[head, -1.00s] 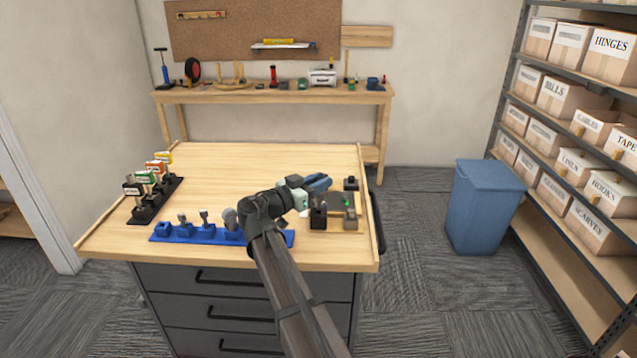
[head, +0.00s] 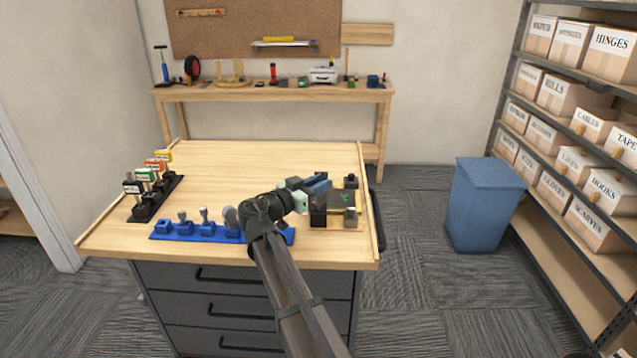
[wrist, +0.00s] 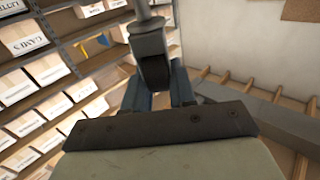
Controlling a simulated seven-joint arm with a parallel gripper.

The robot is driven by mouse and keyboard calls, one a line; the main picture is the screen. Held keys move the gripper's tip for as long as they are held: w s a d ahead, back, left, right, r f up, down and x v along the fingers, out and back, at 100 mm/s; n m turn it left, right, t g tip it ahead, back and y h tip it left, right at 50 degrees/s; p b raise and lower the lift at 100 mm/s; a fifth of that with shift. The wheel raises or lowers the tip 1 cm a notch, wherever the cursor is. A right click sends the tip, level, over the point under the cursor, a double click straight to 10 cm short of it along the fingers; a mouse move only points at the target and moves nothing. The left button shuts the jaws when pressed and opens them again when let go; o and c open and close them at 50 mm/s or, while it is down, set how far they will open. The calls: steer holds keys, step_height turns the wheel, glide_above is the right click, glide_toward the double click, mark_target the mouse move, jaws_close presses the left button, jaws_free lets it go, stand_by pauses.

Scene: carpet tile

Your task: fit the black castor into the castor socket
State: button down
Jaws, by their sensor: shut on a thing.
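My gripper (head: 320,184) is shut on a castor and is over the left back part of a small wooden fixture board at the table's right. In the wrist view the blue fingers (wrist: 158,88) close around the castor's black wheel (wrist: 154,71). Its grey fork (wrist: 147,38) and stem stick out beyond the fingers. In the head view I cannot make out the held castor. The board (head: 333,224) carries a tall dark block (head: 318,216), a grey block (head: 350,216) and a black piece (head: 351,181). I cannot tell which is the castor socket; the gripper partly covers the board.
A blue rack (head: 212,237) with several grey pieces lies along the table's front, partly behind my arm. A black rack (head: 141,213) with labelled pieces stands at the left. The table's middle and back are clear. A blue bin (head: 482,205) stands right of the table.

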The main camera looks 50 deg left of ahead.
steer(key=shift+f, duration=1.2)
steer(key=c, duration=0.8)
jaws_free()
steer(key=shift+c, duration=0.2)
steer(key=shift+s, duration=0.15)
steer(key=s, duration=1.3)
steer(key=shift+s, duration=0.3)
